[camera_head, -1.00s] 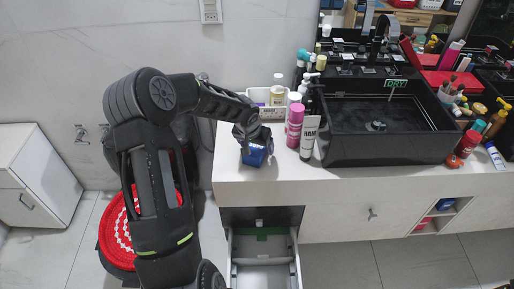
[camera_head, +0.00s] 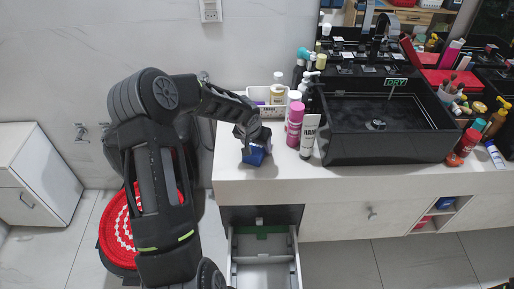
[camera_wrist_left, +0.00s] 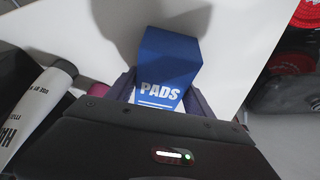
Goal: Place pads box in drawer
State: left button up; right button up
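The pads box (camera_head: 254,156) is small and blue, at the left end of the white counter (camera_head: 232,172). In the left wrist view the box (camera_wrist_left: 166,68) shows the word PADS and sits between the two fingers of my left gripper (camera_wrist_left: 160,98). The fingers lie along both sides of the box and look closed on it. In the head view my left gripper (camera_head: 254,143) covers the top of the box. The drawer (camera_head: 264,245) below the counter's left end is pulled open; the part of its inside that shows looks empty. My right gripper is out of view.
A white basket (camera_head: 262,98), a pink bottle (camera_head: 295,125) and a white tube (camera_head: 309,136) stand close right of the box. A black sink (camera_head: 385,150) is further right. A red round stool (camera_head: 120,232) stands left of the drawer.

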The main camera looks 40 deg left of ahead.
pick_arm(q)
jog(key=c, duration=1.1)
notch_tip(320, 180, up, 10)
jog(key=shift+r+b, duration=0.1)
jog(key=shift+b, duration=0.25)
